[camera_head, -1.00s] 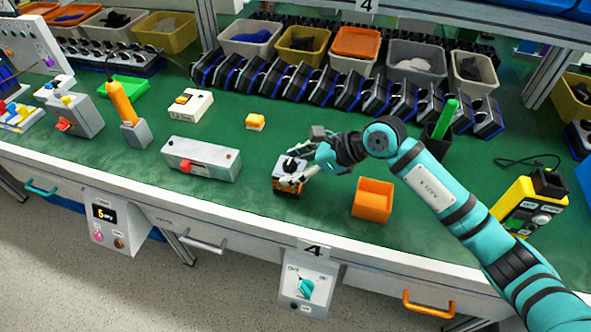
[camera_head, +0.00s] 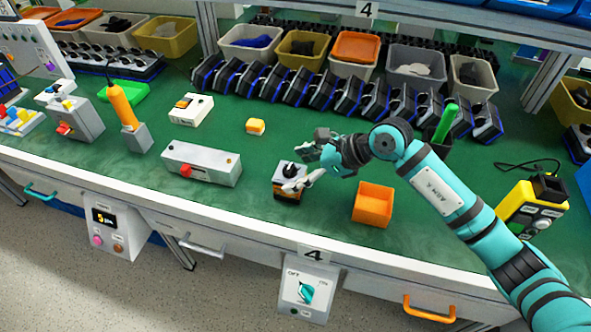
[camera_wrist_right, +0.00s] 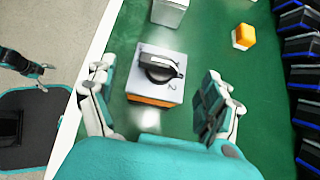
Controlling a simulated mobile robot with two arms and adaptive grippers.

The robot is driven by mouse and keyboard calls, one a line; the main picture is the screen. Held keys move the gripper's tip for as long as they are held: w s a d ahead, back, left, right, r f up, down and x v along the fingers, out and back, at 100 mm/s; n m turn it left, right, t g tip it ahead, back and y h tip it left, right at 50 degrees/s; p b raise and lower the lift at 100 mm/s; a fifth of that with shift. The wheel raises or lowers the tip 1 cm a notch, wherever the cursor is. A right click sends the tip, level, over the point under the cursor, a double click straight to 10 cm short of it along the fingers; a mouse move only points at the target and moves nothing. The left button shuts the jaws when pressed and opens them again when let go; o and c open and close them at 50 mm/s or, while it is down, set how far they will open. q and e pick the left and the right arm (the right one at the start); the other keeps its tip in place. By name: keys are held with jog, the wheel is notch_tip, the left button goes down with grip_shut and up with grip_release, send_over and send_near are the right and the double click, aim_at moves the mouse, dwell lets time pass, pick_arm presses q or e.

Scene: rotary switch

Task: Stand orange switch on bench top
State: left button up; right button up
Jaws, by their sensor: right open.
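The orange switch (camera_head: 289,192) is a small box with an orange body, a grey top plate and a black rotary knob. It stands upright on the green bench top (camera_head: 235,215), knob up, near the front edge. In the right wrist view the switch (camera_wrist_right: 143,90) shows its top plate and a strip of orange side. My right gripper (camera_head: 298,170) is open around the switch, with one finger on either side and a visible gap to each in the wrist view. Part of a dark gripper, apparently my left one (camera_wrist_right: 22,66), shows at the left of the wrist view; its jaws are unclear.
An orange open bin (camera_head: 372,204) stands right of the switch. A grey box with a red switch (camera_head: 201,163) is to the left. A small orange block (camera_head: 255,126) lies behind. Rows of black-blue units (camera_head: 345,95) fill the back. Bare bench lies in front.

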jog(key=v, duration=1)
jog(key=shift+s+d+r+b, duration=0.2)
jog(key=shift+d+r+b, duration=0.1)
jog(key=shift+b, duration=0.1)
